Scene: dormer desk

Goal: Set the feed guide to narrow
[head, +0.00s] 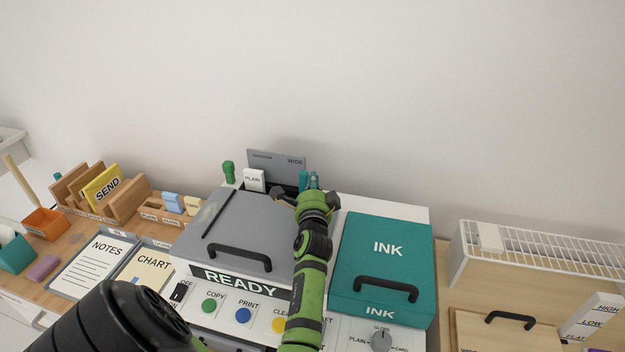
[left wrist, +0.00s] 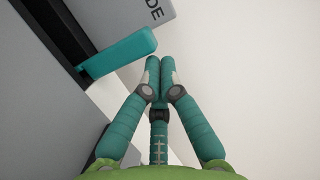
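The feed guide appears to be the teal tab (left wrist: 120,53) beside the grey panel marked WIDE (head: 277,158), near the end that carries that word. In the left wrist view, the panel (left wrist: 115,18) shows only the letters DE. My left gripper (left wrist: 160,66) has its teal fingertips together with nothing between them. The fingertips are just beside the tab's free end, with a small gap. In the head view, my left gripper (head: 313,181) is at the right end of the panel, where tab and fingers are hard to separate. My right gripper is out of view.
The grey READY machine lid (head: 240,222) and the teal INK cover (head: 385,255) stand in front, each with a black handle. A white PLAIN card (head: 254,181) and a green piece (head: 229,172) stand left of the panel. A wire rack (head: 540,250) is at right.

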